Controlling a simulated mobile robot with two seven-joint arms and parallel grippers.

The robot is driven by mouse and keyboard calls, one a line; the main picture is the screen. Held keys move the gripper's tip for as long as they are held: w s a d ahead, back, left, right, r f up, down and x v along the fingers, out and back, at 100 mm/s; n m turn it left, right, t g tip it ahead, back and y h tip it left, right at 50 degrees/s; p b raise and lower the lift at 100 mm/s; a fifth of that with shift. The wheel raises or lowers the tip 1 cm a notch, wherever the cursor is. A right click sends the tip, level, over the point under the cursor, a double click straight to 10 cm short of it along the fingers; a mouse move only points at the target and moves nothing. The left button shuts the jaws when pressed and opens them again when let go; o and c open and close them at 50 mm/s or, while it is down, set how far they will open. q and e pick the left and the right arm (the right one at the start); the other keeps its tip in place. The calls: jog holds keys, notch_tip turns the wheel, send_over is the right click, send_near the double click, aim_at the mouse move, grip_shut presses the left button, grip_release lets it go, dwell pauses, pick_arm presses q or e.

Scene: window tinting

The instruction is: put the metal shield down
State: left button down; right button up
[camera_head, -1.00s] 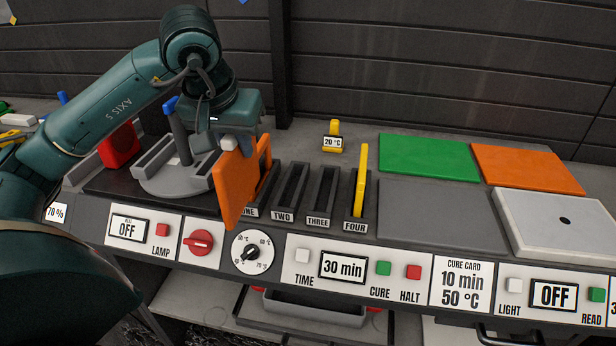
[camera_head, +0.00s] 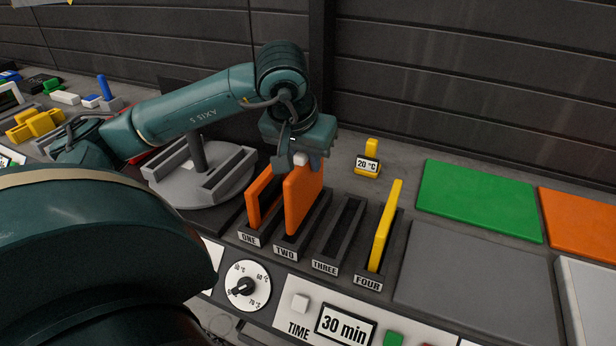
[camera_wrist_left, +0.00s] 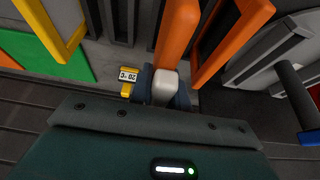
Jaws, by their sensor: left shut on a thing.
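My left gripper (camera_head: 300,158) is shut on the pale grip tab at the top of an orange panel (camera_head: 303,200). The panel stands upright at the slot marked TWO (camera_head: 287,250); I cannot tell whether it rests on the slot's bottom. The wrist view shows the gripper's dark fingers (camera_wrist_left: 165,90) either side of the pale tab, with the orange panel (camera_wrist_left: 178,35) beyond. A second orange panel (camera_head: 262,200) stands in slot ONE. I cannot make out which thing is the metal shield. My right gripper is not in view.
Slot THREE (camera_head: 340,232) is empty. A yellow-edged panel (camera_head: 386,225) stands in slot FOUR. A grey round fixture (camera_head: 200,180) with a post is on the left. A 20 °C marker (camera_head: 367,165) stands behind; green (camera_head: 480,200) and orange (camera_head: 585,222) mats lie right.

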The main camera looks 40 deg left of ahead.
aim_at(307, 176)
pick_arm(q)
notch_tip(307, 176, down, 4)
jog(key=shift+r, duration=0.2)
jog(key=shift+f, duration=0.15)
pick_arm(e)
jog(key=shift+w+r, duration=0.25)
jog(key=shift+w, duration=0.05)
pick_arm(q)
jog(key=c, duration=1.8)
grip_release()
jog(key=shift+f, duration=0.2)
jog(key=o, duration=0.5)
jog(key=shift+r, duration=0.1)
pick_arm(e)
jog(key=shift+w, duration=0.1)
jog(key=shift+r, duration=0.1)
